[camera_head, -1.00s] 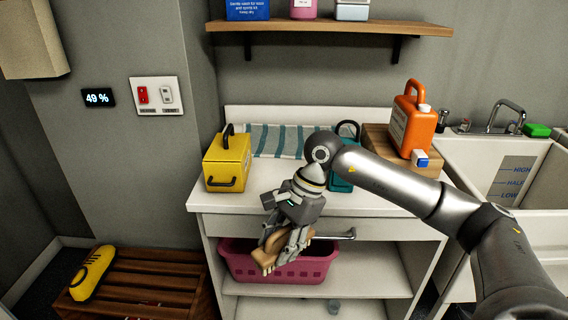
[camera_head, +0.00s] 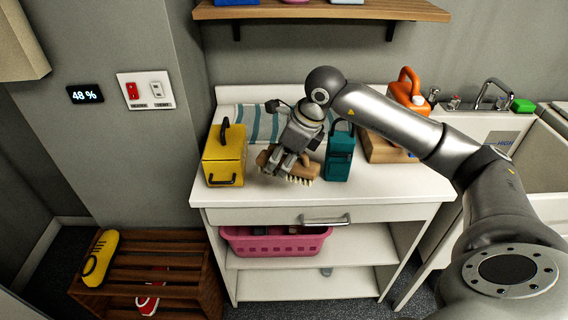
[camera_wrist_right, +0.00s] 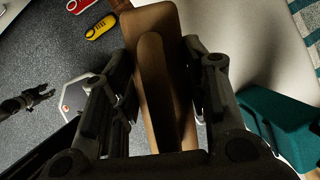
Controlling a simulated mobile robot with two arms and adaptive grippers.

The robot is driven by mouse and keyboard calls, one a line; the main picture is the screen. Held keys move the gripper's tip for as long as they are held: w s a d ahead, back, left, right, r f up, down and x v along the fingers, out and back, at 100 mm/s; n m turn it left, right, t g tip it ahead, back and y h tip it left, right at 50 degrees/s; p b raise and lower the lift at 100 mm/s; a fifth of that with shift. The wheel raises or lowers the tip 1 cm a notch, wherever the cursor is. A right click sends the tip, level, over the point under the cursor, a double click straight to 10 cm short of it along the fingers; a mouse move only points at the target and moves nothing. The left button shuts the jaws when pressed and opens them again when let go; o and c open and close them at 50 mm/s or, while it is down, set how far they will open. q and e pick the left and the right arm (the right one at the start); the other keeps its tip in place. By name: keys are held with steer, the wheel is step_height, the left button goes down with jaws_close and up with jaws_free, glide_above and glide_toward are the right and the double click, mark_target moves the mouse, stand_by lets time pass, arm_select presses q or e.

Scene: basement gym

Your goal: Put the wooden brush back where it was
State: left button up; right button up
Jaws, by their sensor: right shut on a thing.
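The wooden brush (camera_head: 303,170) has a brown wooden body and pale bristles facing down. My right gripper (camera_head: 284,163) is shut on it and holds it over the white counter (camera_head: 385,187), between the yellow box and the teal box. Whether the bristles touch the counter I cannot tell. In the right wrist view the brush (camera_wrist_right: 160,75) runs between the two fingers (camera_wrist_right: 165,105). What seems to be my left gripper (camera_wrist_right: 38,97) is small and dark at the left of that view; its jaws are unclear.
A yellow box (camera_head: 225,160) stands left of the brush, a teal box (camera_head: 340,155) close right. A striped towel (camera_head: 262,122) lies behind. A pink basket (camera_head: 275,243) sits below. The counter's front right is clear.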

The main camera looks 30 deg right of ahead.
steer(key=w+d+f+p, duration=0.1)
steer(key=w+d+f, duration=0.1)
steer(key=w, duration=0.1)
steer(key=w+d+f+p, duration=0.1)
steer(key=w+d+f, duration=0.1)
steer(key=f, duration=0.1)
steer(key=w+d+f+p, duration=0.1)
steer(key=w+f, duration=0.1)
steer(key=w, duration=0.1)
steer(key=shift+w+d+f, duration=0.3)
steer(key=shift+d+f, duration=0.1)
steer(key=shift+w+d+f+p, duration=0.1)
steer(key=shift+w+f+p, duration=0.1)
steer(key=shift+f+p, duration=0.15)
step_height(320, 180, down, 2)
steer(key=shift+f+p, duration=0.1)
steer(key=shift+p, duration=0.65)
steer(key=shift+d+f, duration=0.1)
steer(key=shift+f, duration=0.4)
steer(key=shift+f, duration=0.1)
steer(key=o, duration=1.2)
